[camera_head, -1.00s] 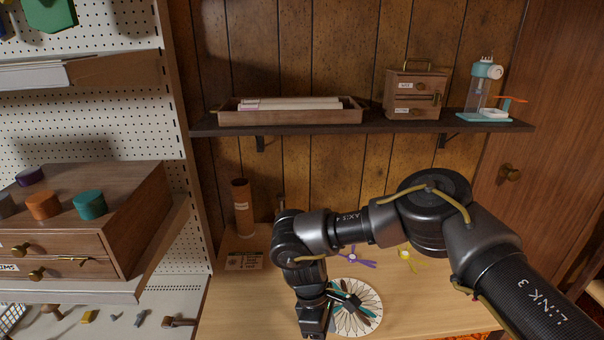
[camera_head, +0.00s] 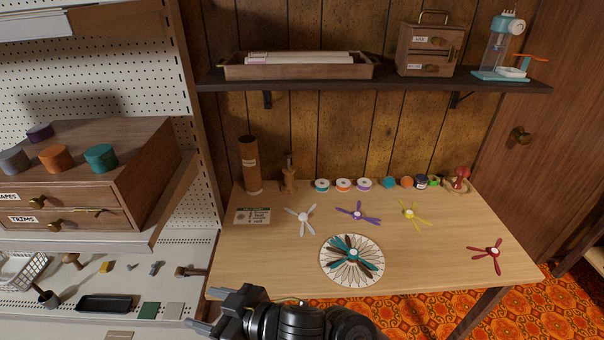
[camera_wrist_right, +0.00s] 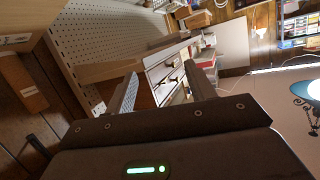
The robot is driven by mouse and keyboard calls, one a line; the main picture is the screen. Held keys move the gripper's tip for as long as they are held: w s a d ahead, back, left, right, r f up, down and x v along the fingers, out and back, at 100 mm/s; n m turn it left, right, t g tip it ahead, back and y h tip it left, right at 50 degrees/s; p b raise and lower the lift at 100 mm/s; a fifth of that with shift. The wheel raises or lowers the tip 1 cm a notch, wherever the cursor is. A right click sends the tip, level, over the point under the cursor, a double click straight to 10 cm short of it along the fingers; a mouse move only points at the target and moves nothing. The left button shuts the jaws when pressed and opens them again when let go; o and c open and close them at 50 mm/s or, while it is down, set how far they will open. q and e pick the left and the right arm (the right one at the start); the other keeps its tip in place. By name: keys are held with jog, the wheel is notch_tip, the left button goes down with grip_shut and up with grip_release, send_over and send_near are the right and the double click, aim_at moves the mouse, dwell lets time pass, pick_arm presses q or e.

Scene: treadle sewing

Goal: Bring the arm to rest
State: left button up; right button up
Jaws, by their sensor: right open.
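My right gripper (camera_head: 212,312) is low in the head view, in front of the table's near left edge. Its two fingers point left, apart and empty. In the right wrist view the same gripper (camera_wrist_right: 160,88) shows two spread fingers with nothing between them. My right arm is folded low at the bottom of the head view, clear of the tabletop. My left gripper does not show in either view.
The wooden table (camera_head: 450,270) bears a round patterned mat (camera_head: 340,277) with a teal and brown bladed piece on it. Several bladed pieces and spools lie behind. A drawer cabinet (camera_head: 140,170) stands left. A shelf (camera_head: 300,83) runs above the table.

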jog(key=w+d+f+m+t+h, duration=0.15)
jog(key=d+f+m+h, duration=0.35)
jog(key=d, duration=0.7)
jog(key=w+d+f+m+t+h, duration=0.15)
jog(key=d+f+m+h, duration=0.35)
jog(key=d, duration=0.7)
jog(key=s+d+f+m+g+h, duration=0.15)
jog(key=s+d+f, duration=0.25)
jog(key=s+d, duration=0.5)
jog(key=s+d+f+g+h, duration=0.2)
jog(key=s+d+f+g, duration=0.15)
jog(key=s+d, duration=0.45)
notch_tip(320, 180, down, 26)
jog(key=d, duration=0.2)
jog(key=s+d+f+g, duration=0.1)
jog(key=s+d+f, duration=0.1)
jog(key=s+f, duration=1.4)
jog(key=shift+d+f+g, duration=0.2)
jog(key=shift+d+g, duration=0.1)
jog(key=shift+d, duration=0.1)
